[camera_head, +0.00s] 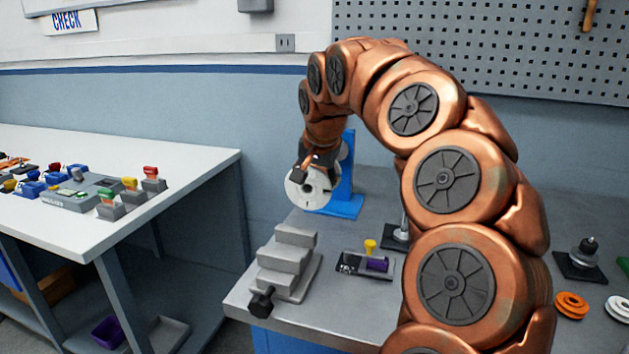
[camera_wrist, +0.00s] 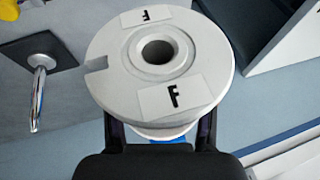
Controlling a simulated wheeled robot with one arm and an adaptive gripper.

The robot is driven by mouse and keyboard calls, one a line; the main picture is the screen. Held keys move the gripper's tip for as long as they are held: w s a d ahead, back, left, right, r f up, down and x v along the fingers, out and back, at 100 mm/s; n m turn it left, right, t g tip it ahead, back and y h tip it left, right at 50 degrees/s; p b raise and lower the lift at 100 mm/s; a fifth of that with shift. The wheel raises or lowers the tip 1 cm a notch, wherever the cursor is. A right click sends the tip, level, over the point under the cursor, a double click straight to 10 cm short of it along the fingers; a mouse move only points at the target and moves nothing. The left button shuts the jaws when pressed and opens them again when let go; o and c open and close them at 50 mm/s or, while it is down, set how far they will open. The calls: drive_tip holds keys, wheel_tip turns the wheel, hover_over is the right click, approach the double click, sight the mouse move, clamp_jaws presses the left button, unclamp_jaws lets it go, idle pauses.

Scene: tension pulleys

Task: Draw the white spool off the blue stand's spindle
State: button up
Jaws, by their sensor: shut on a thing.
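The white spool (camera_head: 309,190) is a flanged disc with a centre hole, in front of the blue stand (camera_head: 350,185) on the grey bench. My gripper (camera_head: 316,163) reaches it from above and is shut on it. In the wrist view the spool (camera_wrist: 120,65) fills the upper middle, with "F" labels, a rim notch and an open-looking hole. The fingers of my gripper (camera_wrist: 160,132) sit on either side below its front flange. The stand's spindle is not visible, so I cannot tell whether the spool is still around it.
A grey stepped block (camera_head: 287,262) and a small tray with yellow and purple parts (camera_head: 366,265) stand nearer on the bench. A black-based post (camera_head: 398,236) is right of them. Orange (camera_head: 571,305) and white discs lie far right. A white side table (camera_head: 205,165) is left, across a gap.

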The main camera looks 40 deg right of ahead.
sight(307, 192)
drive_tip(key=shift+s+a+b, duration=0.4)
drive_tip(key=shift+a+b, duration=0.2)
drive_tip(key=shift+a, duration=0.2)
drive_tip(key=shift+s+a+b, duration=0.4)
drive_tip(key=shift+a+b, duration=0.15)
drive_tip(key=shift+a, duration=0.2)
drive_tip(key=shift+a+b, duration=0.1)
drive_tip(key=shift+b, duration=0.2)
idle(0.5)
drive_tip(key=shift+s+a, duration=0.2)
drive_tip(key=shift+a, duration=0.05)
drive_tip(key=shift+s+a+r+b, duration=0.1)
drive_tip(key=shift+s+a+b, duration=0.3)
drive_tip(key=shift+a, duration=0.2)
drive_tip(key=shift+s+a+b, duration=0.25)
drive_tip(key=shift+a+b, duration=0.15)
drive_tip(key=shift+a, duration=0.2)
drive_tip(key=a, duration=0.1)
drive_tip(key=s+a+b, duration=0.1)
drive_tip(key=a, duration=0.1)
drive_tip(key=shift+s+a, duration=0.3)
drive_tip(key=shift+s, duration=0.1)
